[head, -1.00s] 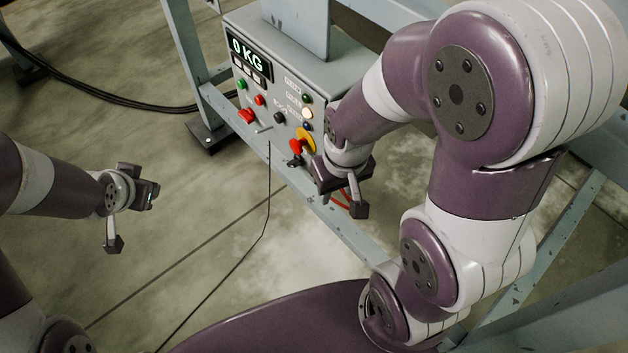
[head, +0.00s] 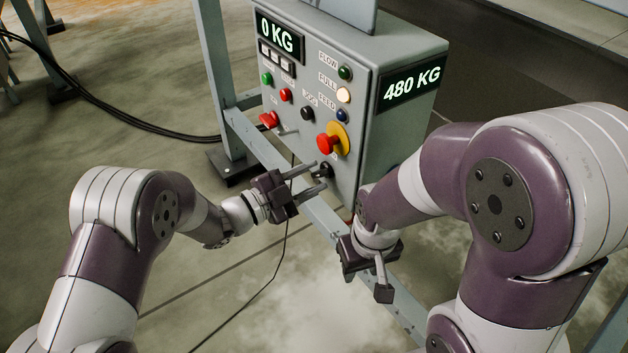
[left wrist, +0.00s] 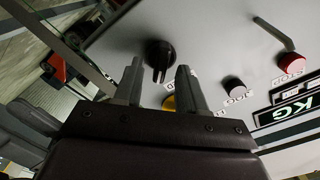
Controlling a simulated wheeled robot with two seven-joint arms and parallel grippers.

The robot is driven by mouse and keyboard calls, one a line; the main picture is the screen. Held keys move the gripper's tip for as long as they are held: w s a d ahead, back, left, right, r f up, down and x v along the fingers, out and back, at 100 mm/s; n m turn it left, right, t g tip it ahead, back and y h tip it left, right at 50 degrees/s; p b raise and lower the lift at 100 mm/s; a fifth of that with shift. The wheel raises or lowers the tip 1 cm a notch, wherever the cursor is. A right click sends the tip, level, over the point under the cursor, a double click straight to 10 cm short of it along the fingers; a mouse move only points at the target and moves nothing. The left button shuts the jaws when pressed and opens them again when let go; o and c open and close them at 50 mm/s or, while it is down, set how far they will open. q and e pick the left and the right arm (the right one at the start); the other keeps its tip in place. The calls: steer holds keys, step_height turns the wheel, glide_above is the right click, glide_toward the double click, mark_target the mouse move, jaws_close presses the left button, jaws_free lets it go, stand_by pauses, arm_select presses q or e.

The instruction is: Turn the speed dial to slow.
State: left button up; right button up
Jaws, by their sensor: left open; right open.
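The black dial (head: 325,170) sits low on the front of the grey control box, below the red emergency stop. In the left wrist view the dial (left wrist: 160,53) shows a ridged grip, just beyond and between the two fingertips. My left gripper (head: 318,177) is open and empty, its fingers pointing at the dial from the left; it also shows in the left wrist view (left wrist: 159,68). I cannot tell whether a finger touches the dial. Its scale marks are not readable. My right gripper (head: 368,278) is open and empty, below and right of the box.
The emergency stop (head: 330,144) on its yellow base is just above the dial. A frame beam (head: 262,160) runs below the box. Displays read 0 KG and 480 KG.

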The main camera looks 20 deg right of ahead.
arm_select(q)
steer(key=shift+w+d, duration=0.25)
steer(key=shift+d, duration=0.4)
steer(key=c, duration=0.7)
steer(key=shift+r+n+p, duration=0.2)
steer(key=shift+n+p, duration=0.5)
steer(key=shift+p, duration=0.1)
steer(key=n+p, duration=0.2)
steer(key=n, duration=0.1)
steer(key=shift+w+a+r+p, duration=0.1)
steer(key=shift+p, duration=0.25)
steer(key=n+p, duration=0.2)
steer(key=n, duration=0.1)
steer(key=shift+w+n+p, duration=0.1)
steer(key=shift+n+p, duration=0.2)
steer(key=shift+n, duration=0.3)
steer(key=shift+f+n, duration=0.2)
steer(key=shift+n, duration=0.1)
